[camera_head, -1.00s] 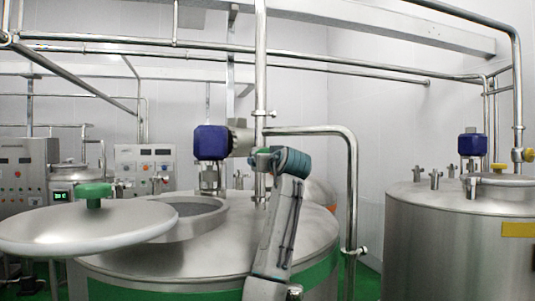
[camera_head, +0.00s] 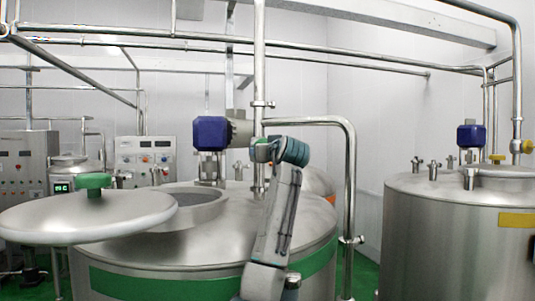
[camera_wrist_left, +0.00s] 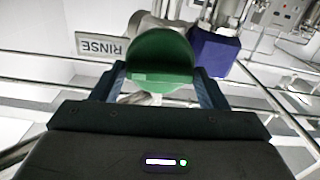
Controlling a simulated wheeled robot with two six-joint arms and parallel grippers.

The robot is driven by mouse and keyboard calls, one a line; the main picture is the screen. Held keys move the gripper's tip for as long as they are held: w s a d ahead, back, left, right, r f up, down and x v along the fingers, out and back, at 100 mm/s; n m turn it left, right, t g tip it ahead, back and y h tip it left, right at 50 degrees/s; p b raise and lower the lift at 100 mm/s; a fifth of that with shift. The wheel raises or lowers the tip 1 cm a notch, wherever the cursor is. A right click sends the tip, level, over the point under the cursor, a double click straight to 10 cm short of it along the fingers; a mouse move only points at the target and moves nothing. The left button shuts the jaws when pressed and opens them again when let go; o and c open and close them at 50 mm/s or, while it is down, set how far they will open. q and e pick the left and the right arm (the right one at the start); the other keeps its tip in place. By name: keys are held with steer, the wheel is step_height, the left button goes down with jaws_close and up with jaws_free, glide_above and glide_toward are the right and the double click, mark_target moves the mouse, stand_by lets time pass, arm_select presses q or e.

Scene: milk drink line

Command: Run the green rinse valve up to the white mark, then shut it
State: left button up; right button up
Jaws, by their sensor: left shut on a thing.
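The green rinse valve handle (camera_wrist_left: 160,48) is rounded and sits between the two fingers of my left gripper (camera_wrist_left: 160,80) in the left wrist view. The fingers are shut on it, one at each side. An upside-down RINSE sign (camera_wrist_left: 100,47) is beside the handle. In the head view my left gripper (camera_head: 262,151) is at the vertical steel pipe (camera_head: 259,80), and the arm mostly hides the valve. I cannot make out the white mark in either view. My right gripper is not in view.
A large steel tank (camera_head: 200,258) with a green band stands below, its domed lid (camera_head: 90,217) swung to the left. A blue motor (camera_head: 210,134) is close left of the gripper. A bent steel pipe (camera_head: 352,190) runs down on the right. Another tank (camera_head: 440,240) stands farther right.

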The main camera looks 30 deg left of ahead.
arm_select(q)
steer(key=shift+s+f+n+b, duration=0.1)
steer(key=shift+n+b, duration=2.75)
steer(key=shift+n, duration=1.95)
steer(key=o, duration=0.8)
steer(key=shift+a, duration=0.1)
steer(key=shift+o, duration=0.2)
